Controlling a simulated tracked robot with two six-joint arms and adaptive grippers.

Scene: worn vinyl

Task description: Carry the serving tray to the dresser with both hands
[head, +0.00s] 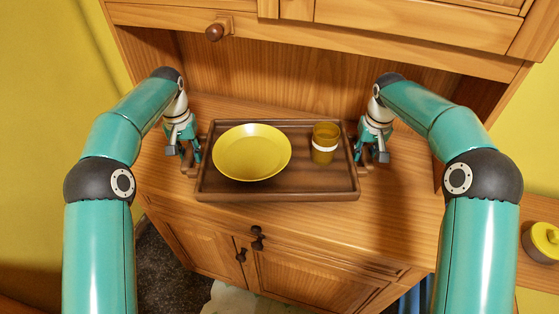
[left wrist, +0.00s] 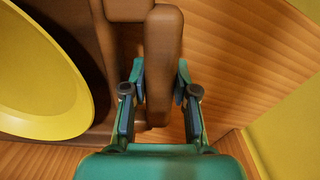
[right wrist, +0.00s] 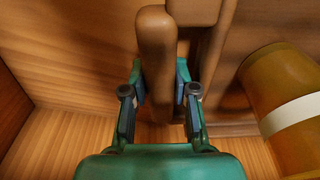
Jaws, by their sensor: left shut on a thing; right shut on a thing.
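The brown wooden serving tray (head: 280,192) is at the dresser's (head: 230,220) counter, below the upper cabinet; from above I cannot tell if it touches the surface. A yellow plate (head: 252,152) lies on its left half, and an amber cup with a white band (head: 324,143) stands on its right half. My left gripper (head: 190,158) is shut on the tray's left handle, which shows in the left wrist view (left wrist: 164,60). My right gripper (head: 370,155) is shut on the right handle, seen in the right wrist view (right wrist: 156,55).
The upper cabinet with a round knob (head: 214,32) overhangs the counter behind the tray. Dresser doors with dark knobs (head: 257,240) are below the front edge. A yellow-lidded pot (head: 543,240) stands at the far right. Bare counter shows right of the tray.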

